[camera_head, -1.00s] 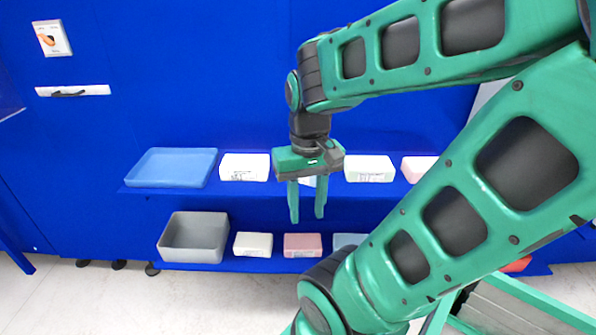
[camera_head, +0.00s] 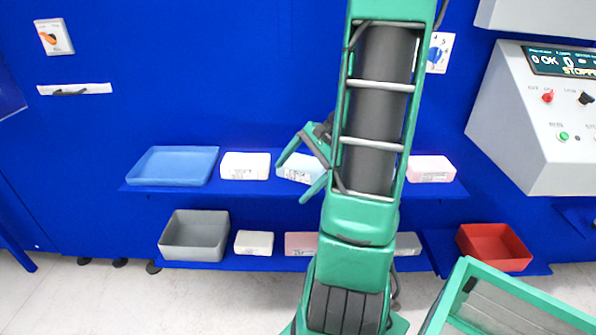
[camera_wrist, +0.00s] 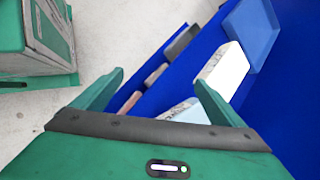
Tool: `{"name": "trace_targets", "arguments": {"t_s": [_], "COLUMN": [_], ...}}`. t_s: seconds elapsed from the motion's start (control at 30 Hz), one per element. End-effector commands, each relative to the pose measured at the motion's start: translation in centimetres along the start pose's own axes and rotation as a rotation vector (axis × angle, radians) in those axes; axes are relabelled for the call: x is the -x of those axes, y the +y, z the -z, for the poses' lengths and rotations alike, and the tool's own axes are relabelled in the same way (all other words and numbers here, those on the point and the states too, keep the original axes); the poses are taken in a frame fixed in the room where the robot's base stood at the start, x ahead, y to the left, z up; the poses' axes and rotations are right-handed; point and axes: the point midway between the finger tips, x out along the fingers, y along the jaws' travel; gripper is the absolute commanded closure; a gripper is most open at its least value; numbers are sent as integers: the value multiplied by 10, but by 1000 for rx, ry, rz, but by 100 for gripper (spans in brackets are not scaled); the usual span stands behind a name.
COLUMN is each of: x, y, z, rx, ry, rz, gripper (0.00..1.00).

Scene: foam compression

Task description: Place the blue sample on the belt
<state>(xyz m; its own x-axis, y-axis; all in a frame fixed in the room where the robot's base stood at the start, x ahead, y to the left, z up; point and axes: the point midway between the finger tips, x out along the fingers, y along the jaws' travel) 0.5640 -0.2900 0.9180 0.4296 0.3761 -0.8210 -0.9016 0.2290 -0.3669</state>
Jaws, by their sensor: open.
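A pale blue block (camera_head: 296,167), the blue sample, sits on the upper shelf, partly covered by my gripper in the head view. In the wrist view it (camera_wrist: 189,111) shows low between the fingers, partly hidden by the gripper body. My gripper (camera_head: 291,181) is open and empty in front of the upper shelf, its fingers pointing left in the head view. In the wrist view the gripper (camera_wrist: 160,77) has its fingers wide apart, with nothing held. I cannot make out the belt for certain in either view.
A white block (camera_head: 245,166) and a blue tray (camera_head: 172,167) are left of the sample; a pink block (camera_head: 431,169) is right. Below are a grey bin (camera_head: 194,235), several blocks and a red bin (camera_head: 494,248). A control panel (camera_head: 545,120) reads STOPPED. A green frame (camera_head: 520,297) stands lower right.

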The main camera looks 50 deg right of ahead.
Motion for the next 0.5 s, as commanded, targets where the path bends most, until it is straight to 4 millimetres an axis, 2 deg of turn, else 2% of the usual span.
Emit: {"name": "trace_targets", "arguments": {"t_s": [0.03, 0.17, 0.3, 0.5], "x": [2, 14, 30, 53], "y": [-3, -17, -11, -3], "z": [14, 42, 75, 105], "rx": [-84, -294, -573, -817], "ry": [-31, -126, -245, -372], "rz": [49, 192, 331, 462], "gripper": [8, 8, 8, 8]}}
